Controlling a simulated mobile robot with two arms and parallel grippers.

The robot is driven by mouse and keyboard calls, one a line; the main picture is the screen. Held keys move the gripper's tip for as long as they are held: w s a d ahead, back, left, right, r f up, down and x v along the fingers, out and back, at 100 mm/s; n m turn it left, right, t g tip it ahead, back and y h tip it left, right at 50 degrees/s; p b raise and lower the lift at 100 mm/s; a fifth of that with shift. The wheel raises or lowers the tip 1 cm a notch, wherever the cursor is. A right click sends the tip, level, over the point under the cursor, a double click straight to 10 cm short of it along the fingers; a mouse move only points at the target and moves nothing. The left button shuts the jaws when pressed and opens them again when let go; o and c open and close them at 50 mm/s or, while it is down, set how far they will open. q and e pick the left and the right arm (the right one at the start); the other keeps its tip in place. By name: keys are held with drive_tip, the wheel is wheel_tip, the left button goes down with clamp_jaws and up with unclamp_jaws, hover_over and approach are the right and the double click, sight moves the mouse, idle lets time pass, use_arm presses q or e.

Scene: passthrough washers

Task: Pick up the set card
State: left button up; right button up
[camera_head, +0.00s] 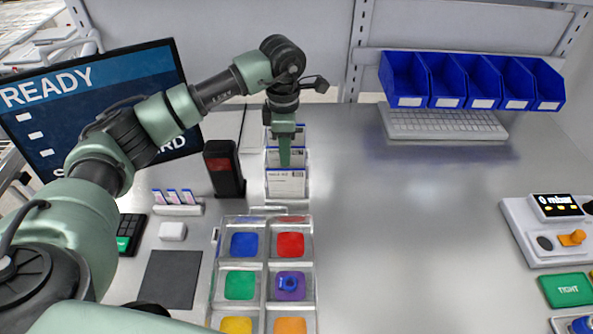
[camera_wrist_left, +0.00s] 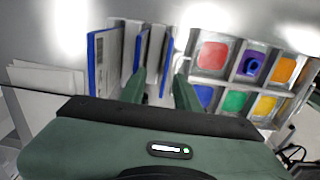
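White cards with blue edges stand in a rack below my left gripper; the front card (camera_head: 287,184) shows a printed label too small to read. My left gripper (camera_head: 285,160) points down over the rack, in front of the rear cards. In the left wrist view its fingers (camera_wrist_left: 159,88) are apart, with a blue-edged card (camera_wrist_left: 166,66) showing between them. Whether the fingers touch it I cannot tell. Which card is the set card is not clear. My right gripper is not in view.
A tray (camera_head: 265,262) with coloured compartments lies in front of the rack. A black-and-red box (camera_head: 223,170) stands left of it, near the READY screen (camera_head: 90,100). Blue bins (camera_head: 470,80) and a keyboard (camera_head: 442,122) are at the back right. The middle right bench (camera_head: 420,230) is clear.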

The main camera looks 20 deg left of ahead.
sight(286, 173)
use_arm(q)
drive_tip(key=f+b, duration=0.1)
drive_tip(key=f, duration=0.1)
drive_tip(key=f+b, duration=0.1)
drive_tip(key=f, duration=0.2)
drive_tip(key=s+f+b, duration=0.1)
drive_tip(key=f, duration=0.1)
drive_tip(key=shift+d+f, duration=0.2)
drive_tip(key=shift+f, duration=0.1)
drive_tip(key=shift+w+f, duration=0.1)
clamp_jaws()
